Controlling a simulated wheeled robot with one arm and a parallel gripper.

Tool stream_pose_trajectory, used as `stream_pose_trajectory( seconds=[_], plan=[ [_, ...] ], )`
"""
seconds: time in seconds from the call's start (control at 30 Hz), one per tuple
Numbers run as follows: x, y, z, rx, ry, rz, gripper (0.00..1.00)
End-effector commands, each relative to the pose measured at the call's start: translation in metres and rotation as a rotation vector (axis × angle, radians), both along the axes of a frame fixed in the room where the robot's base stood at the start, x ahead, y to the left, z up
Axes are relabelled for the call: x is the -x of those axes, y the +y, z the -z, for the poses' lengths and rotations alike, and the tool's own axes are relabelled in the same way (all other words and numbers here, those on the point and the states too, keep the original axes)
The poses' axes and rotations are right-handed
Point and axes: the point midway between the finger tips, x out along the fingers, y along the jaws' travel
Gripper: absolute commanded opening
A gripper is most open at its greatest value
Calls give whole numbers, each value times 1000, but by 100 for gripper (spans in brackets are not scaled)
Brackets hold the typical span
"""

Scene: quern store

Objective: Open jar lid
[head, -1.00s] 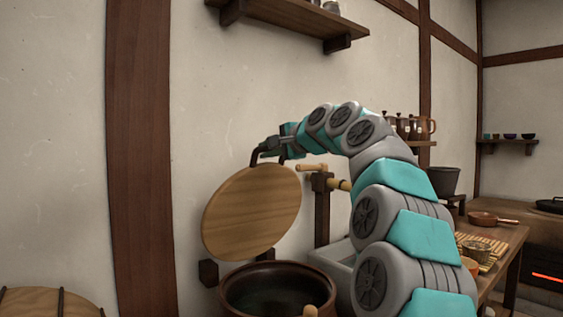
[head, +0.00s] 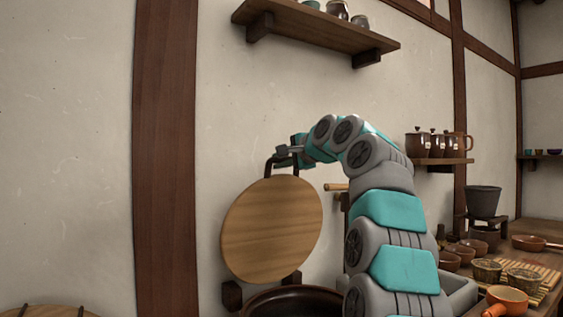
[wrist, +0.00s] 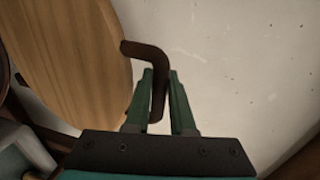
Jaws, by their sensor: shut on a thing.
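The round wooden jar lid (head: 271,230) is tilted up nearly upright above the back of the dark jar (head: 292,302), whose mouth is uncovered at the bottom of the head view. The lid's dark bent handle (wrist: 157,78) sits between the fingers of my gripper (wrist: 159,88) in the wrist view. My gripper is shut on this handle; in the head view the gripper (head: 284,154) is at the lid's top edge. The lid's face (wrist: 75,60) fills the left of the wrist view. The jar's inside is mostly cut off by the frame.
A wooden shelf (head: 318,32) with small jars hangs on the wall above my arm. A counter at the right holds an orange pan (head: 507,298), bowls and a dark pot (head: 484,200). A wooden post (head: 165,160) stands left of the lid.

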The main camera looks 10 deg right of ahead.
Motion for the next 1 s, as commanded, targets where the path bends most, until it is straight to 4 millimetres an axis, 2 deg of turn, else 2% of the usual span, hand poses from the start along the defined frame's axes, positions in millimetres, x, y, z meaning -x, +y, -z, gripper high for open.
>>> stream_pose_trajectory(
  seconds=[0.17,0.2,0.47,0.77,1.0],
  plan=[
    [0,-2,-1,-1,-2,3,0],
    [0,-2,-1,-1,-2,3,23],
    [0,-1,0,0,-1,2,52],
    [0,-1,0,0,0,1,52],
    [10,-4,-1,-1,2,0,52]
  ],
)
